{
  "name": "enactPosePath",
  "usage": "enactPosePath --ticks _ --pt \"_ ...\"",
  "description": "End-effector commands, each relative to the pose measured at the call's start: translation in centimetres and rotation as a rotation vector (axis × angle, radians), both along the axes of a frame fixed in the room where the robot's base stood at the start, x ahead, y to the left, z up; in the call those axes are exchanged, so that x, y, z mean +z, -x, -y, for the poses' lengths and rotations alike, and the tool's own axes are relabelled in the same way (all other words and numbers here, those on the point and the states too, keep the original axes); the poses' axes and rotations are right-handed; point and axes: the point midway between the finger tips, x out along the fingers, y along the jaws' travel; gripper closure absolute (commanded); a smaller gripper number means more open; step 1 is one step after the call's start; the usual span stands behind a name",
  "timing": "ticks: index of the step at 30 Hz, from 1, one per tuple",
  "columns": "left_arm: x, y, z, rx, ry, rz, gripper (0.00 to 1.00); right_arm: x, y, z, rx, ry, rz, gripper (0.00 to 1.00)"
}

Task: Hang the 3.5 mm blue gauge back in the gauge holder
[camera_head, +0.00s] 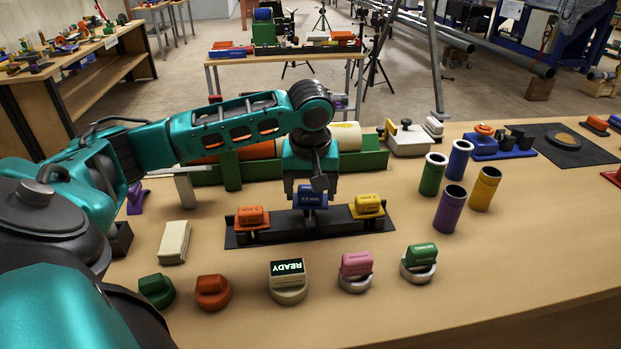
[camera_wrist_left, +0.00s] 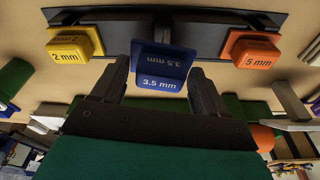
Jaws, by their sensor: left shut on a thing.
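The blue 3.5 mm gauge (camera_head: 311,197) is at the middle of the dark gauge holder (camera_head: 347,224), between the orange 5 mm gauge (camera_head: 252,217) and the yellow 2 mm gauge (camera_head: 369,204). My left gripper (camera_head: 312,186) comes down from above and is shut on the blue gauge. In the left wrist view the blue gauge (camera_wrist_left: 162,66) sits between the fingers, with its label readable. The holder's dark bar (camera_wrist_left: 170,22) is beyond it. I cannot tell whether the blue gauge is seated in the holder. My right gripper is not in view.
Several round stamps, including the READY one (camera_head: 289,281), stand in front of the holder. A pale block (camera_head: 174,242) lies to its left. Upright tubes, including a purple one (camera_head: 448,209), stand at the right. A green rack (camera_head: 370,162) lies behind. The front right tabletop is clear.

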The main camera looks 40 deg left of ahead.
Motion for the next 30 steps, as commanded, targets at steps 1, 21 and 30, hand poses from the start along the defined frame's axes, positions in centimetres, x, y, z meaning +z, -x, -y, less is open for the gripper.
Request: enactPosePath --ticks 1,21,30 --pt "-0.5 0.0 0.0 0.000 0.001 -0.001 0.63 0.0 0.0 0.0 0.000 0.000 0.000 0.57" --pt "-3.7 0.0 0.0 0.000 0.001 0.001 0.63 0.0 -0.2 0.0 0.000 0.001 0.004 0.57" --pt "-3.7 0.0 0.0 0.000 0.001 0.001 0.19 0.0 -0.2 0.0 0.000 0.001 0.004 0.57"
